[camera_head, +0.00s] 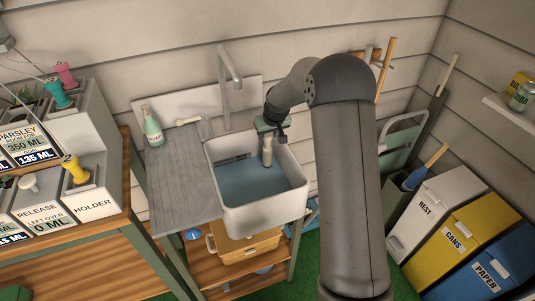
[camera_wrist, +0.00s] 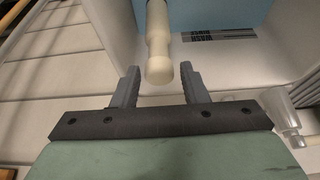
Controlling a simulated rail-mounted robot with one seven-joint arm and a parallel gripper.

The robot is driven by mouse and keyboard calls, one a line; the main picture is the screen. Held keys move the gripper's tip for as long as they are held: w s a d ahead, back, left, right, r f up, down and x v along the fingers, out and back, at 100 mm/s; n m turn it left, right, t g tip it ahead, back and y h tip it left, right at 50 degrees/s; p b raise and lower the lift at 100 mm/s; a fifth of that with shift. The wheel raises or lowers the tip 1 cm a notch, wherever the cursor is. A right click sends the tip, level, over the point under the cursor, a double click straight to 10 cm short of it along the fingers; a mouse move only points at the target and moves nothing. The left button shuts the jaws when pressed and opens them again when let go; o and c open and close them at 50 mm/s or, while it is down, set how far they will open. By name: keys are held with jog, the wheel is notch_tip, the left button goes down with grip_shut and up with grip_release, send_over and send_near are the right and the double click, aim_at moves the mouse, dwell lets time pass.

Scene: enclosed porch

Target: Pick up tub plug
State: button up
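A cream, rod-like piece with a rounded knob end, which looks like the tub plug (camera_head: 267,153), stands upright in the white sink (camera_head: 263,218), in blue water (camera_head: 245,185). It also shows in the wrist view (camera_wrist: 157,40), where its lower end is hidden beyond the frame. My gripper (camera_head: 270,130) is over the back of the sink, at the top of the plug. In the wrist view my gripper (camera_wrist: 160,72) is open, with the knob between its two fingers in the picture. Gaps show on both sides. I cannot tell how deep the knob sits between them.
A tall grey faucet (camera_head: 228,75) rises behind the sink, left of my gripper. A green bottle (camera_head: 152,128) stands on the grey drainboard (camera_head: 180,180). Bins (camera_head: 437,205) stand at the right.

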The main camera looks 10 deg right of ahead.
aim_at(267, 153)
jog(key=x, duration=0.2)
jog(key=p+x, duration=0.1)
jog(key=x, duration=0.1)
jog(key=shift+w+f, duration=0.1)
jog(key=shift+w, duration=0.35)
grip_shut()
